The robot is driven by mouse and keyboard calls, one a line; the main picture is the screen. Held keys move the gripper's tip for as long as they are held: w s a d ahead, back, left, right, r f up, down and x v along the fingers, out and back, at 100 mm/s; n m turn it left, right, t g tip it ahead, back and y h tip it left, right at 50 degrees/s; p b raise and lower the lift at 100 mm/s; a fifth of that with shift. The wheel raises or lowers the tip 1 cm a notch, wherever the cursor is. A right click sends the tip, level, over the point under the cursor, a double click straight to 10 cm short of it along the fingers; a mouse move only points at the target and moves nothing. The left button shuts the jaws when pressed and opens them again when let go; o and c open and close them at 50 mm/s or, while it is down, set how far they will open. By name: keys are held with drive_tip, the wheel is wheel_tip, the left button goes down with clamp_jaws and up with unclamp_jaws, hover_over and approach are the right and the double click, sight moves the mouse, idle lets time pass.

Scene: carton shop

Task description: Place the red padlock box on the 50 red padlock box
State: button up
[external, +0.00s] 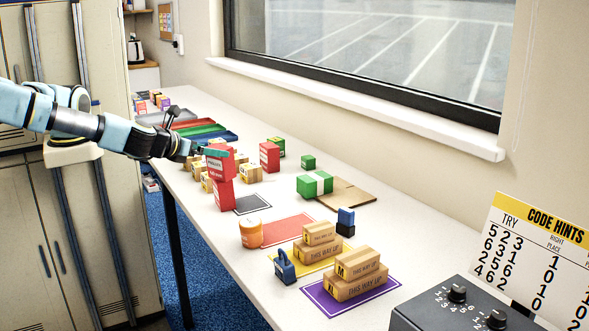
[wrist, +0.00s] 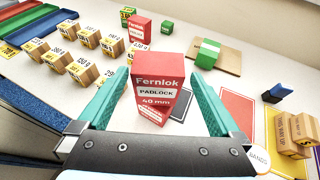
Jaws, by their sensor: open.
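A red padlock box (wrist: 160,82), labelled "Fernlok PADLOCK 40 mm", sits on top of another red box (wrist: 150,116) in the wrist view. In the external view the upper box (external: 220,165) looks slightly turned on the lower red box (external: 223,195). The lower box's size label is mostly hidden. A third red box (external: 270,156) stands apart further back and also shows in the wrist view (wrist: 138,29). My gripper (wrist: 160,77) is open, its teal fingers on either side of the upper box with visible gaps. It also shows in the external view (external: 207,151).
Several small yellow-labelled cartons (wrist: 83,70) stand to the left. A dark mat (external: 253,203) and a red mat (external: 275,231) lie nearby. Brown cartons (external: 356,284) stand on a purple mat (external: 322,301).

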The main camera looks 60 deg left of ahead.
drive_tip(key=shift+p+v, duration=1.95)
drive_tip(key=shift+p, duration=0.85)
